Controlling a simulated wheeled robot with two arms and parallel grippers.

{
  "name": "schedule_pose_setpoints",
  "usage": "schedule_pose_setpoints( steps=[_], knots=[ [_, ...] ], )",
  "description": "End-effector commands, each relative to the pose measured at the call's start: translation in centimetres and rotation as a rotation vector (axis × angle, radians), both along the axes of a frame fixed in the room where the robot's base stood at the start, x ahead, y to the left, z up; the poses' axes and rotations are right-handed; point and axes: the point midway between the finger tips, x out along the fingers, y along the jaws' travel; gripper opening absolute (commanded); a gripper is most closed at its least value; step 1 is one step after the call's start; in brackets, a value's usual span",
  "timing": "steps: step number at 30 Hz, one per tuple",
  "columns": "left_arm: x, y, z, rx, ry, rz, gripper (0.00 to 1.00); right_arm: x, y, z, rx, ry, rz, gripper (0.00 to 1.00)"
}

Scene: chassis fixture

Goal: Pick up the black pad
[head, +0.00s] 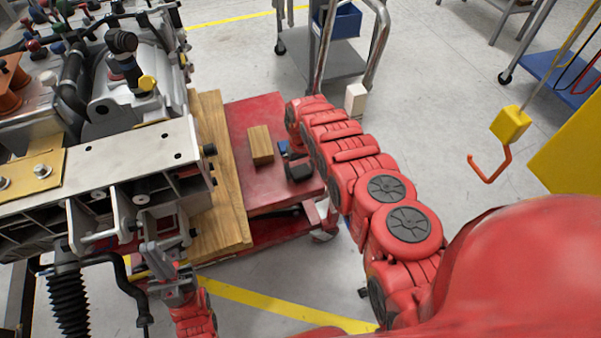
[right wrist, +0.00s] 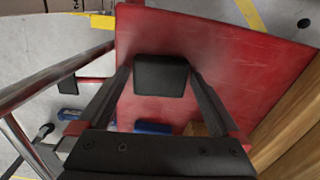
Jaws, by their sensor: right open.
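The black pad (right wrist: 160,76) lies on the red table top (right wrist: 235,60), near its edge. It also shows in the head view as a dark block (head: 299,172) at the right side of the red cart. My right gripper (right wrist: 160,70) is open, with one finger on each side of the pad in the right wrist view. Whether the fingers touch it or are still above it, I cannot tell. In the head view my right gripper is mostly hidden behind my red arm. My left gripper (head: 168,262) is at the lower left by the chassis, its jaws unclear.
A wooden block (head: 260,145) and a blue item (head: 283,147) lie near the pad. A wooden board (head: 218,180) and the metal chassis (head: 120,155) stand to the left. A grey trolley (head: 330,60) with metal rails is behind. A yellow hoist hook (head: 510,125) hangs at right.

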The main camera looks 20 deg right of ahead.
Motion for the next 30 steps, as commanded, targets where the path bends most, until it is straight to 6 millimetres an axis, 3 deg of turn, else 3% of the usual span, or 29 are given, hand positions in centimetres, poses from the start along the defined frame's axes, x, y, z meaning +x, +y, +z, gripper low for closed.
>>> schedule_pose_setpoints(
  steps=[1, 12, 14, 23, 30],
  knots=[
    [0.0, 0.0, 0.0, 0.0, 0.0, 0.0, 0.0, 0.0, 0.0, 0.0, 0.0, 0.0, 0.0, 0.98],
    [0.0, 0.0, 0.0, 0.0, 0.0, 0.0, 0.0, 0.0, 0.0, 0.0, 0.0, -0.001, 0.0, 0.32],
    [0.0, 0.0, 0.0, 0.0, 0.0, 0.0, 0.0, 0.0, 0.0, 0.0, 0.0, -0.001, 0.0, 0.24],
    [0.0, 0.0, 0.1, 0.0, 0.0, 0.0, 0.0, 0.1, 0.0, 0.2, 0.0, -0.001, 0.0, 0.23],
    [0.0, 0.0, 0.6, 0.0, 0.0, 0.0, 0.0, 0.1, 0.0, 1.8, 0.0, -0.001, 0.001, 0.23]
  ],
)
